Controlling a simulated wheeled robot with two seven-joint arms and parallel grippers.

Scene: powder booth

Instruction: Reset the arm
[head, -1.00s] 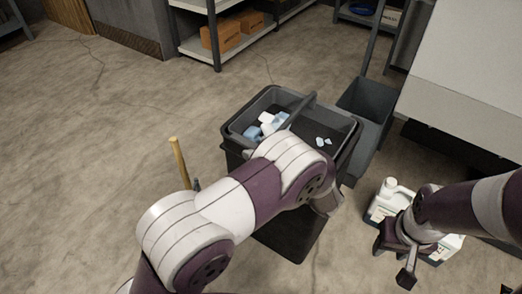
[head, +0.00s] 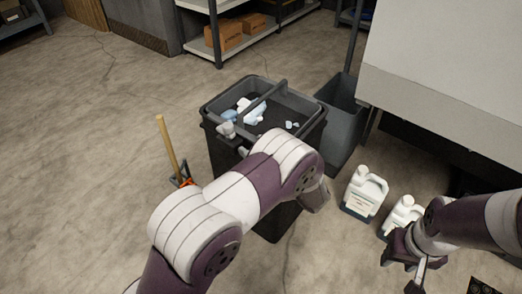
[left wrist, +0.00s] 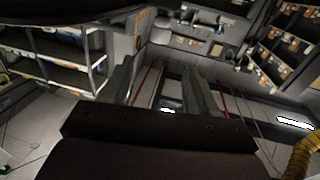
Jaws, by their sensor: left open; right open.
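My left arm crosses the middle of the head view in front of a dark bin (head: 312,128), and its gripper is not clearly visible there. In the left wrist view my left gripper (left wrist: 160,68) has its two dark fingers spread apart, with nothing held between them. My right gripper (head: 402,274) is at the lower right of the head view, low beside the white jugs. It is open and no object shows in it.
The bin holds several white and pale blue scraps. A grey bin (head: 343,120) stands behind it. Two white jugs (head: 365,190) (head: 402,213) stand on the floor near my right arm. A wooden handle (head: 167,145) stands left of the bin. Floor further left is clear.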

